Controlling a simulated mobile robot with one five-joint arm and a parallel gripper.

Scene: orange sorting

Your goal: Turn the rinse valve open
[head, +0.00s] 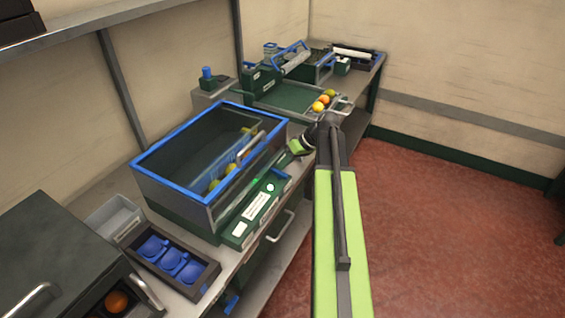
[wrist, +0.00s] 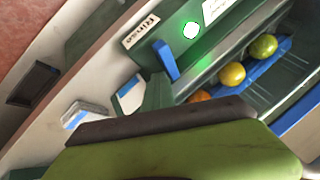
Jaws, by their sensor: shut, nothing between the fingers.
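The rinse valve shows in the wrist view as a blue lever (wrist: 166,60) beside a white label (wrist: 141,33) reading "Rinse", on a dark green panel. A white round spot (wrist: 190,30) with a green glow lies near it. My gripper (head: 298,146) is shut and empty at the right end of the panel in front of the glass tank. Its green and dark body fills the bottom of the wrist view. The lever stands just beyond it there; I cannot tell whether they touch.
A blue-rimmed glass tank (head: 165,185) holds several fruits. A tray (head: 275,97) with several fruits stands behind. A dark holder with blue cups (head: 175,262) and a dark box (head: 50,250) stand at the front left. Red floor (head: 440,230) is open to the right.

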